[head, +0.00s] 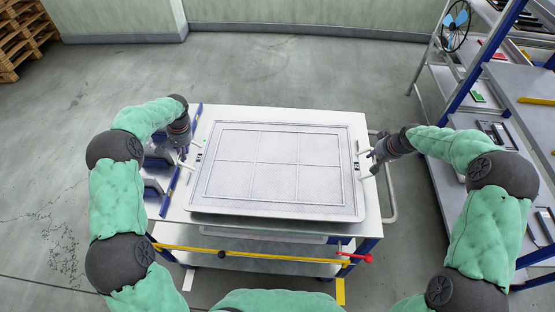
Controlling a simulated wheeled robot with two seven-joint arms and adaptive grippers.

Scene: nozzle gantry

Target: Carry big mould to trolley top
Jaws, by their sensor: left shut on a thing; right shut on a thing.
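The big mould (278,198) is a flat, light grey rectangular panel with raised lines that divide it into several fields. It lies flat over the white trolley top (232,113) in the head view; I cannot tell whether it rests on it or hangs just above. My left gripper (187,157) is shut on the mould's left handle. My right gripper (368,165) is shut on the mould's right handle. The fingers are small in the view, and the trolley top's middle is hidden under the mould.
Blue holders (157,160) stand along the trolley's left side. A yellow bar (240,254) and a red clamp (355,257) are at its front. A shelf rack (470,95) with parts stands close on the right. Wooden pallets (20,35) are at the back left. Floor behind the trolley is clear.

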